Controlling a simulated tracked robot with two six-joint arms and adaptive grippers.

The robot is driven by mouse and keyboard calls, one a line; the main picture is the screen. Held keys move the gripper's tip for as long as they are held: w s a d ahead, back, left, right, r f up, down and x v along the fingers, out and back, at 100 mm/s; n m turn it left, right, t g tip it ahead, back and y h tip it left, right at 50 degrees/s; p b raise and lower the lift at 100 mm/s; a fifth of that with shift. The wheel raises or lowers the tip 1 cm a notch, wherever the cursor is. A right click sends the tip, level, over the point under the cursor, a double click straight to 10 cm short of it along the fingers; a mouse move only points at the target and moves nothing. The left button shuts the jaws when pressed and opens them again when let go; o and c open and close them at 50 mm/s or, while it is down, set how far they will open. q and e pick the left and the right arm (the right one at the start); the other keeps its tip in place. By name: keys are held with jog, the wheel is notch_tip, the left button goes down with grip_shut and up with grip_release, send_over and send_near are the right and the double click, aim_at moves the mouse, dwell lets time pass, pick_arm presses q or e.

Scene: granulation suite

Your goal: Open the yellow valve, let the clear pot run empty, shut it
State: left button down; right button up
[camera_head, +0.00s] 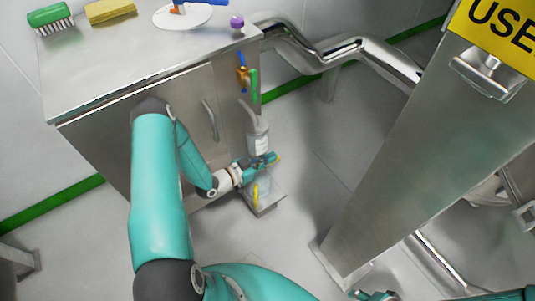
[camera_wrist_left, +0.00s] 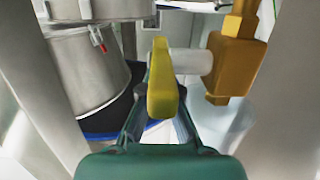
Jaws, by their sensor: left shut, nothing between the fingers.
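The yellow valve shows in the left wrist view as a yellow lever (camera_wrist_left: 161,82), upright in the picture, with a white stem and a brass-coloured body (camera_wrist_left: 236,62) to its right. My left gripper (camera_head: 268,160) is shut with nothing in it, its fingers right at the lever; whether they touch it I cannot tell. In the head view a yellow piece (camera_head: 256,194) shows just below the gripper. A pale, see-through vessel (camera_wrist_left: 228,125) stands under the brass body; I take it for the clear pot, its level unclear. My right gripper (camera_head: 375,295) is partly cut off at the bottom edge.
A steel cabinet (camera_head: 105,92) stands left of the gripper, with a green brush (camera_head: 50,17) and a yellow sponge (camera_head: 110,10) on top. A steel column (camera_head: 415,140) stands right. The floor between is clear.

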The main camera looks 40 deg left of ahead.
pick_arm(q)
jog(key=shift+w+d, duration=0.1)
dwell(0.3)
jog(key=v, duration=1.2)
dwell(0.3)
